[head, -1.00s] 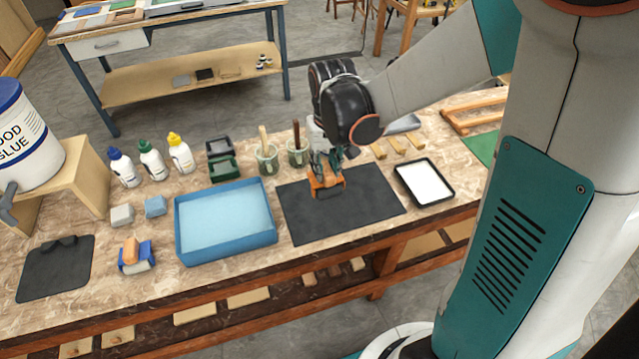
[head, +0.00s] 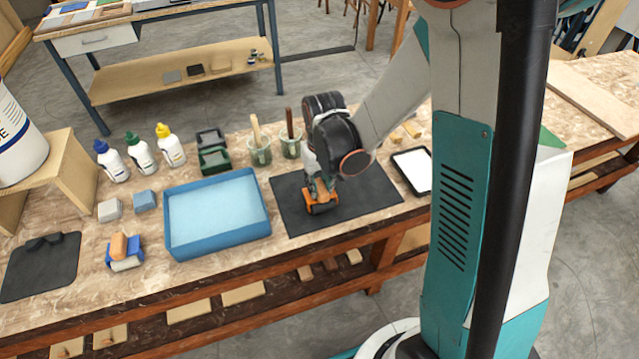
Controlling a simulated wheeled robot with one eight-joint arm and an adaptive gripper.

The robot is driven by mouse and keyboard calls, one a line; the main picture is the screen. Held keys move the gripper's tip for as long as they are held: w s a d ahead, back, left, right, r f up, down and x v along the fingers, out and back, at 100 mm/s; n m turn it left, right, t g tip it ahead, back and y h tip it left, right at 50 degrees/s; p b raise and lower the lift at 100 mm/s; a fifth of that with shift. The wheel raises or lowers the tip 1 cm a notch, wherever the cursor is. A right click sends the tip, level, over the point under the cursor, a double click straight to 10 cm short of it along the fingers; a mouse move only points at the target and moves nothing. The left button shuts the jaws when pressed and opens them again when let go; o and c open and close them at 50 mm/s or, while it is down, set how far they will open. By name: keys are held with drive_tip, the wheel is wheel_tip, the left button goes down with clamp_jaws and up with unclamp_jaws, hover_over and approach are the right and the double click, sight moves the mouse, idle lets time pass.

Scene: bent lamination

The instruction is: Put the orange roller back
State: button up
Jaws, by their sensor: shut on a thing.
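My gripper (head: 319,187) points down over the black mat (head: 371,191) and is shut on the orange roller (head: 318,204). The roller is low at the mat's left part; I cannot tell whether it touches the mat. The gripper and wrist hide part of the roller.
A blue tray (head: 168,238) stands left of the mat, and a white tray with a black rim (head: 424,190) stands to its right. A blue block with an orange top (head: 126,262) is left. A dark holder mat (head: 40,270) lies farther left.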

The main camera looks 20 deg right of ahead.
drive_tip(key=shift+f+b, duration=0.5)
drive_tip(key=shift+b, duration=0.05)
clamp_jaws()
drive_tip(key=o, duration=0.9)
unclamp_jaws()
drive_tip(key=shift+o, duration=0.2)
